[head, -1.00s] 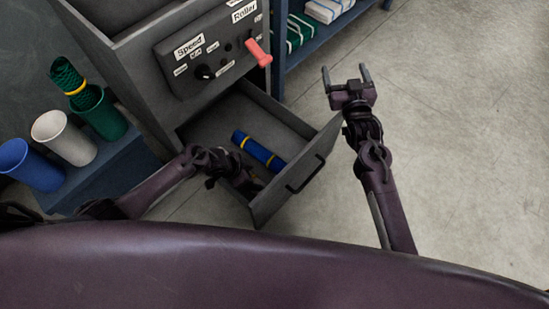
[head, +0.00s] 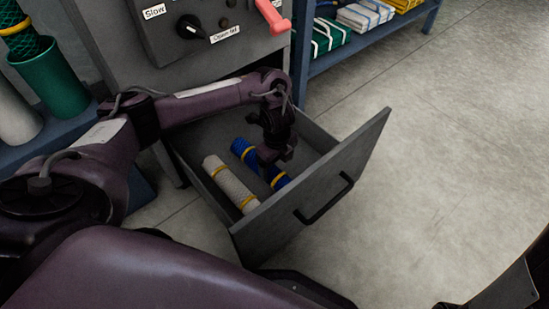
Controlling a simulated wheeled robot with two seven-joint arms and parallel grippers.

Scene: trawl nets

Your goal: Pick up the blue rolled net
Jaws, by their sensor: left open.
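The blue rolled net (head: 243,149) with yellow bands lies in the open drawer (head: 315,187), partly hidden by my left gripper. A white rolled net (head: 228,180) with yellow bands lies beside it, to its left. My left gripper (head: 268,165) points down into the drawer, over the blue roll, with its jaws open. I cannot tell whether its fingers touch the roll. My right gripper is not in view; only a part of that arm shows at the lower right edge.
The grey machine with a knob (head: 190,27) and red lever (head: 271,15) stands behind the drawer. A green bin (head: 52,80) and a white bin (head: 14,115) stand at left. A blue shelf (head: 375,38) holds folded nets. The floor at right is clear.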

